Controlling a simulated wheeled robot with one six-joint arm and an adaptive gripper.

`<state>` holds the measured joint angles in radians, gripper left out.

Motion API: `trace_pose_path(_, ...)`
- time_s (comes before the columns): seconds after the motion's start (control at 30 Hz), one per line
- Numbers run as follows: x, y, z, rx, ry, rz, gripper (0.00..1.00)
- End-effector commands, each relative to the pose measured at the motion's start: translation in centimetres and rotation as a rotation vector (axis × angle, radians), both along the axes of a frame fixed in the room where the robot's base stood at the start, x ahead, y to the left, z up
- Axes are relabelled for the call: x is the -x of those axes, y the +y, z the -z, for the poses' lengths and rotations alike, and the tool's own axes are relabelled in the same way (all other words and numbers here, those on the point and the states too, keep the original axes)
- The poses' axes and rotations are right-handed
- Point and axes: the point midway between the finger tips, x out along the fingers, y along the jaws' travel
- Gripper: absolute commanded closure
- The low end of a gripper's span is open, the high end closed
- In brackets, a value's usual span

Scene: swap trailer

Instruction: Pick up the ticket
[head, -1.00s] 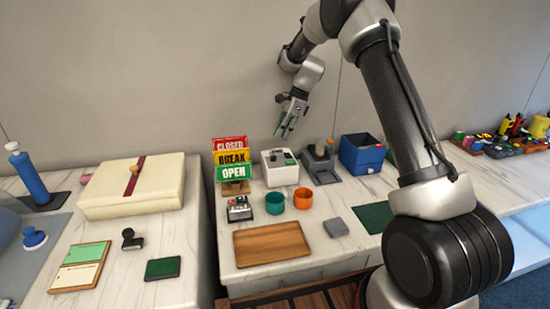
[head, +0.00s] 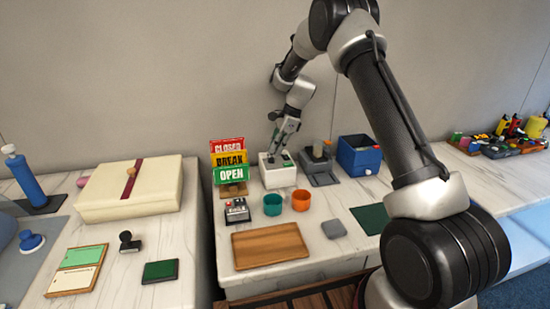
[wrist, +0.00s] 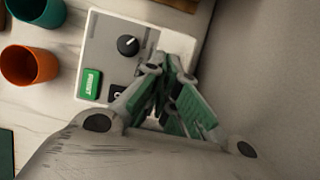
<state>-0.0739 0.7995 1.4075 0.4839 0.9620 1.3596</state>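A white machine (head: 277,177) with a dark knob and a green button stands at the back of the middle counter. It also shows in the wrist view (wrist: 97,50). I cannot make out a distinct ticket; the part of the machine under my fingers is hidden. My gripper (head: 282,150) points down just above the machine's top. In the wrist view my gripper (wrist: 168,72) has its fingertips close together over the machine's right side. Whether they touch each other or hold something is unclear.
A sign stack (head: 231,175) stands left of the machine, and a grey device (head: 320,168) and a blue bin (head: 360,155) stand right. A teal cup (head: 274,207) and an orange cup (head: 301,200) are in front, with a wooden tray (head: 268,245) nearer. The wall is close behind.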

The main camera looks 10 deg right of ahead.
Motion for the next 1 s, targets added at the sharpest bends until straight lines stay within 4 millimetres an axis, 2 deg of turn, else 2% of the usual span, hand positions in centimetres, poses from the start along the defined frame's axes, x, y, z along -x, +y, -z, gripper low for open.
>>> trace_pose_path(0.17, 0.0, 0.0, -0.2, 0.000, -0.001, 0.000, 1.00)
trace_pose_path(0.33, 0.0, 0.0, -1.4, 0.000, -0.002, -0.001, 1.00)
trace_pose_path(0.67, -0.1, 0.0, -7.1, 0.000, -0.004, 0.000, 1.00)
trace_pose_path(1.0, 7.4, 0.0, -7.1, 0.000, 0.001, 0.000, 1.00)
